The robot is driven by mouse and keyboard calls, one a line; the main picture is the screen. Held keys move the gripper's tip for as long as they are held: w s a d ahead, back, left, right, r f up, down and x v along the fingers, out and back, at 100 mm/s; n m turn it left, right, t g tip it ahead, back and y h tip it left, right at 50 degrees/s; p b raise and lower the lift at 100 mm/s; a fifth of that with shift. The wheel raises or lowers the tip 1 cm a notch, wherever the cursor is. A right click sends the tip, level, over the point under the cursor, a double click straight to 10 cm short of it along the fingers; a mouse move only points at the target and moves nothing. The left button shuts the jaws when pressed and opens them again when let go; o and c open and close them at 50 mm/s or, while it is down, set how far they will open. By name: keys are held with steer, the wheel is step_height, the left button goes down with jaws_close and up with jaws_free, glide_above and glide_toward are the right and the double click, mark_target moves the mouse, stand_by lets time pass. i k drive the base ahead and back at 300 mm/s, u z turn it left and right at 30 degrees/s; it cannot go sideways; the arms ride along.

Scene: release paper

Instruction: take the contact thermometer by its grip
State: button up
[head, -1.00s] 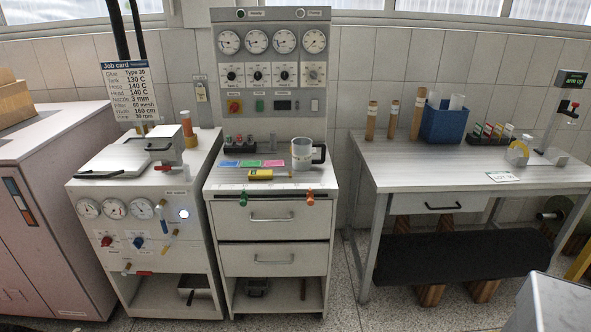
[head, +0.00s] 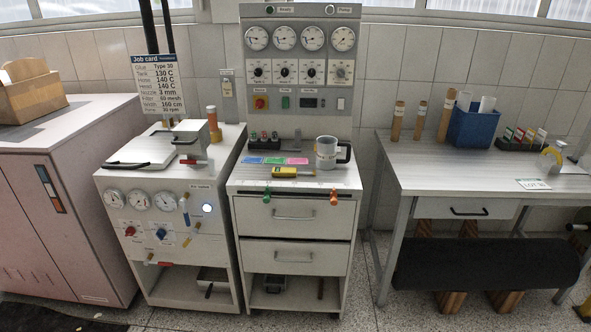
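A small yellow device with a dark face, which looks like the contact thermometer (head: 285,172), lies flat on the top of the middle drawer cabinet (head: 240,182), near its front. A thin part extends from its right end; which part is the grip is too small to tell. Coloured cards (head: 274,160) lie just behind it. A grey mug with a dark handle (head: 326,153) stands to its right, apart from it. My gripper is not in view.
Green (head: 267,195) and orange (head: 334,196) handles hang at the cabinet's front edge. The glue machine (head: 160,215) stands close on the left. A workbench (head: 440,165) stands right, with a black roll (head: 485,264) beneath. The floor between cabinet and bench shows clear.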

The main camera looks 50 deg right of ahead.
mark_target(277, 172)
steer(key=u, duration=0.3)
steer(key=i, duration=1)
steer(key=z, duration=0.25)
